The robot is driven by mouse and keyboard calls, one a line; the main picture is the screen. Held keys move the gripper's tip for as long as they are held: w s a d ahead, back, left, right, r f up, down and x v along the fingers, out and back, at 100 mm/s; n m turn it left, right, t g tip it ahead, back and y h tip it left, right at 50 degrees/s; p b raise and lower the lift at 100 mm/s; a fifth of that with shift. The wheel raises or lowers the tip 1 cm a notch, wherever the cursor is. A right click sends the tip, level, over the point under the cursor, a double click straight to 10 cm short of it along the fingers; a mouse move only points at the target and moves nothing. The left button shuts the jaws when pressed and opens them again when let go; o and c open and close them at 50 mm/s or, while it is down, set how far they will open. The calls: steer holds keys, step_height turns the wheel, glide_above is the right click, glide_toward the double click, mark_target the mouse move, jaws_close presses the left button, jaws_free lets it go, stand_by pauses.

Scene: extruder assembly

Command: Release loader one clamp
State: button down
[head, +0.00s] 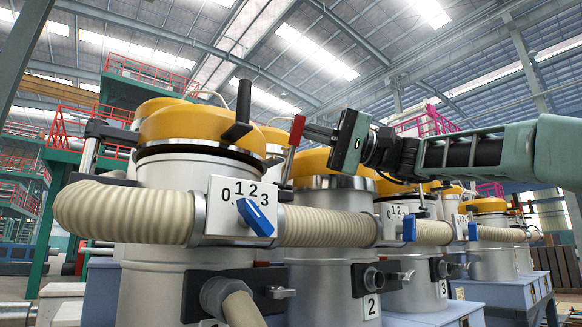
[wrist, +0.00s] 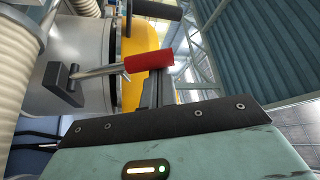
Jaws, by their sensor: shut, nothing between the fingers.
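Loader one is the nearest white drum (head: 160,270) with a yellow lid (head: 200,125), at the left of the head view. Its clamp has a red-handled lever (head: 297,130) at the drum's right side. In the wrist view the red handle (wrist: 150,62) ends a metal rod that rises from a dark bracket (wrist: 65,85) on the drum wall. My gripper (head: 310,133) reaches in from the right with its fingers shut and empty. The fingertips (wrist: 153,80) are right at the red handle, partly hidden by it; I cannot tell whether they touch.
A ribbed beige hose (head: 125,212) wraps the drum's front. A dial plate (head: 240,205) with a blue handle (head: 255,217) sits on it. A black lid handle (head: 238,115) stands near my fingers. More loaders (head: 330,200) stand close behind to the right.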

steer(key=s+d+f+n+g+b, duration=0.2)
steer(key=n+b, duration=0.4)
steer(key=b, duration=0.3)
steer(key=s+d+f+n+g+y+b, duration=0.1)
steer(key=s+f+n+g+b, duration=0.2)
steer(key=b, duration=0.7)
steer(key=shift+s+d+f+n+g, duration=0.25)
steer(key=shift+d+f+n+g, duration=0.15)
steer(key=shift+f+n+g, duration=1.05)
steer(key=shift+f+n+t+b, duration=0.25)
steer(key=shift+f+n+b, duration=0.05)
steer(key=shift+n+b, duration=0.1)
steer(key=b+v, duration=0.2)
steer(key=v, duration=0.5)
steer(key=shift+d, duration=0.25)
steer(key=shift+f, duration=0.1)
